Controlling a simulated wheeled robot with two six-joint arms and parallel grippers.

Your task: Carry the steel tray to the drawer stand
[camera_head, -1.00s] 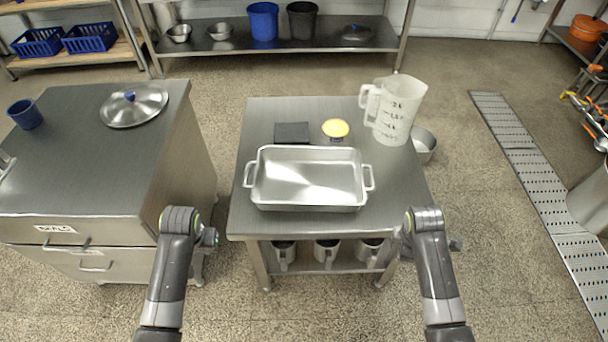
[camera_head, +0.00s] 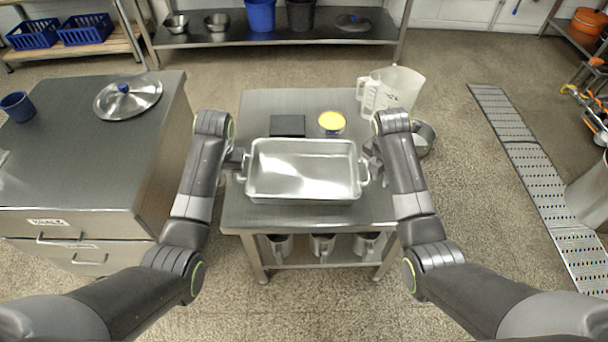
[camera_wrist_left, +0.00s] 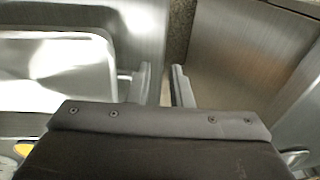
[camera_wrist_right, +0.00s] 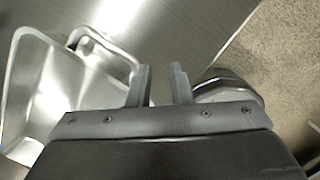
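The steel tray (camera_head: 302,172) is rectangular, with a loop handle at each short end. It sits flat on the steel table (camera_head: 240,213) in the head view. My left gripper (camera_head: 236,160) is beside its left handle; its fingers stand apart with nothing between them in the left wrist view (camera_wrist_left: 161,84). My right gripper (camera_head: 371,160) is beside the right handle. In the right wrist view (camera_wrist_right: 162,83) its fingers are apart and empty, with the handle (camera_wrist_right: 105,50) to their left. The drawer stand (camera_head: 75,165) is at the left.
A lid (camera_head: 128,97) and a blue cup (camera_head: 18,107) occupy the stand's top; its front part is clear. Behind the tray are a black block (camera_head: 288,126), a yellow-topped jar (camera_head: 331,122) and a measuring jug (camera_head: 390,90). A floor gap separates stand and table.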

